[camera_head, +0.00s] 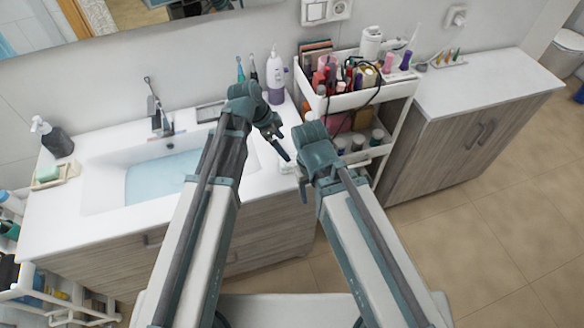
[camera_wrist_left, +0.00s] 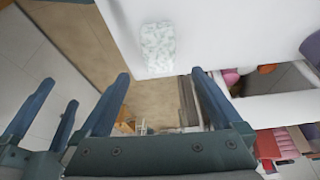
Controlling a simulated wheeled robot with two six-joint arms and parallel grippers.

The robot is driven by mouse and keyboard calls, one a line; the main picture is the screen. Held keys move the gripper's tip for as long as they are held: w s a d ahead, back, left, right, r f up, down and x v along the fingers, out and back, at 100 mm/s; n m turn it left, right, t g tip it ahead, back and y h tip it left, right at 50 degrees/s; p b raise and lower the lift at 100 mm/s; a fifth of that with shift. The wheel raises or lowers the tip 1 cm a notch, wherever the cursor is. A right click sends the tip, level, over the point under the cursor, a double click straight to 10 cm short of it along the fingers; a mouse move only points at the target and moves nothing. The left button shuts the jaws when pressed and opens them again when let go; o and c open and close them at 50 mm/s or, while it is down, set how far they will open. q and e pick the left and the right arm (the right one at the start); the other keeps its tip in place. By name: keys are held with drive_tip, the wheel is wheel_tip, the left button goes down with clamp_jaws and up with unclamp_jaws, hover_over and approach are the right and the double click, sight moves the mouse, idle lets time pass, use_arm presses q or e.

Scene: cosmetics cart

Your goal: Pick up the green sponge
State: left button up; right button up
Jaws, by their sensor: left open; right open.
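The green sponge (camera_head: 48,174) lies in a small tray (camera_head: 68,172) at the left end of the counter in the head view. My left gripper (camera_head: 279,145) is open above the counter's right end, far from the sponge. Its two fingers stand wide apart with nothing between them in the left wrist view (camera_wrist_left: 160,104). My right gripper (camera_head: 302,184) is open, just below the left one in the head view. Its fingertips are partly hidden there. The sponge is not in the left wrist view.
A dark soap pump (camera_head: 58,141) stands behind the sponge. The sink basin (camera_head: 112,181) lies between it and my arms. A pale marbled block (camera_wrist_left: 158,48) lies near the counter's edge. A cart (camera_head: 345,101) full of cosmetics stands right of my grippers. A white rack (camera_head: 30,292) is at lower left.

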sight(293, 159)
use_arm(q)
drive_tip(key=shift+b+x, duration=1.15)
drive_tip(key=shift+x, duration=0.75)
use_arm(e)
drive_tip(key=shift+f, duration=1.7)
use_arm(q)
drive_tip(key=shift+f, duration=0.1)
use_arm(e)
drive_tip(key=shift+f, duration=0.1)
use_arm(q)
drive_tip(key=b+x, duration=0.4)
drive_tip(key=shift+f, duration=0.25)
drive_tip(key=shift+d+f+b, duration=0.15)
drive_tip(key=shift+f+b, duration=0.1)
drive_tip(key=shift+b, duration=0.3)
use_arm(e)
wheel_tip(293, 159, down, 5)
drive_tip(key=shift+r, duration=0.15)
use_arm(q)
drive_tip(key=shift+r, duration=0.1)
drive_tip(key=c, duration=1.4)
drive_tip(key=shift+r+p, duration=0.15)
drive_tip(key=shift+p, duration=0.15)
use_arm(e)
drive_tip(key=shift+r, duration=0.2)
